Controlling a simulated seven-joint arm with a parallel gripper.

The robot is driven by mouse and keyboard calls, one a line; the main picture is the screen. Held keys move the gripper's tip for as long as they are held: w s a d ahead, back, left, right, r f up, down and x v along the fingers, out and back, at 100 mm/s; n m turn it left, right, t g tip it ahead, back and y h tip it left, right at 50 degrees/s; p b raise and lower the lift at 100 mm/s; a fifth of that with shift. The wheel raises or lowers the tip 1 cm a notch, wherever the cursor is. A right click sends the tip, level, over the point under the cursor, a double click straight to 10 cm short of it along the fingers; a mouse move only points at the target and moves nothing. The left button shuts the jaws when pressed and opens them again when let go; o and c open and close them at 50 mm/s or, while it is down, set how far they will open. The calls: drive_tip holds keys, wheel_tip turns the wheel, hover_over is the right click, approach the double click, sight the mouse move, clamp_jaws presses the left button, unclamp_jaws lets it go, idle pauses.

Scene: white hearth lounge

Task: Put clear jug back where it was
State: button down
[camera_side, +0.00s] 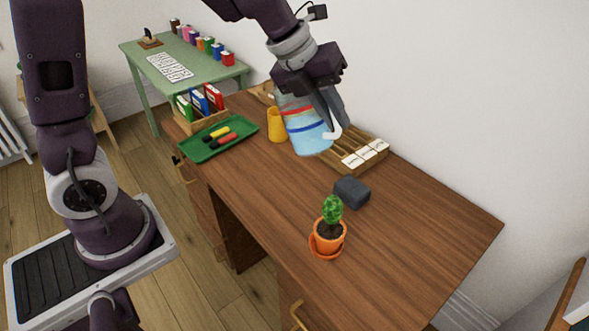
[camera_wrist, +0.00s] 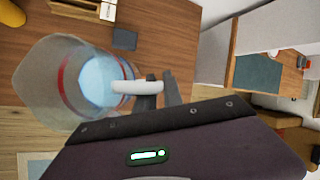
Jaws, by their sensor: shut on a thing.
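The clear jug (camera_side: 306,133) has a red band, a blue band and pale blue contents in its lower part. It has a white handle. My gripper (camera_side: 333,118) is shut on the jug at its handle side, above the back of the brown desk (camera_side: 400,236). The jug looks slightly tilted in the side view; whether its base touches the desk I cannot tell. In the wrist view the jug (camera_wrist: 60,85) fills the left, and my gripper (camera_wrist: 160,92) meets its white handle.
A yellow cup (camera_side: 276,125) stands left of the jug. A wooden rack (camera_side: 372,150) with white cards is behind right. A dark block (camera_side: 351,192) and potted cactus (camera_side: 328,235) stand nearer. A green tray (camera_side: 219,139) with markers lies left. The desk's right part is clear.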

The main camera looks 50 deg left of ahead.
drive_tip(key=shift+w+a+f+n+y, duration=0.1)
drive_tip(key=shift+w+a+n+y, duration=0.2)
drive_tip(key=shift+a, duration=0.25)
drive_tip(key=shift+w+a+n+y, duration=0.1)
drive_tip(key=shift+a+n+y, duration=0.2)
drive_tip(key=shift+a, duration=0.2)
drive_tip(key=shift+w+a+f+n+y, duration=0.1)
drive_tip(key=shift+w+a+n+y, duration=0.1)
drive_tip(key=shift+a+n, duration=0.3)
drive_tip(key=a, duration=0.1)
drive_tip(key=a+n+y, duration=0.1)
drive_tip(key=a+f, duration=0.1)
drive_tip(key=shift+w+a, duration=0.35)
drive_tip(key=shift+a+f+n+y, duration=0.25)
drive_tip(key=shift+a+n+y, duration=0.05)
drive_tip(key=shift+a, duration=0.05)
drive_tip(key=w+a+f+m, duration=0.2)
drive_tip(key=f, duration=0.6)
drive_tip(key=w+a+f+m+y, duration=0.1)
drive_tip(key=w+a+f+m, duration=0.1)
drive_tip(key=f, duration=0.7)
drive_tip(key=w+a+f+m, duration=0.1)
drive_tip(key=w+a+f, duration=0.2)
drive_tip(key=f, duration=0.6)
drive_tip(key=shift+w+a+f+m+g, duration=0.1)
drive_tip(key=shift+w+a+m+g, duration=0.25)
drive_tip(key=shift+w, duration=0.2)
drive_tip(key=shift+d, duration=0.1)
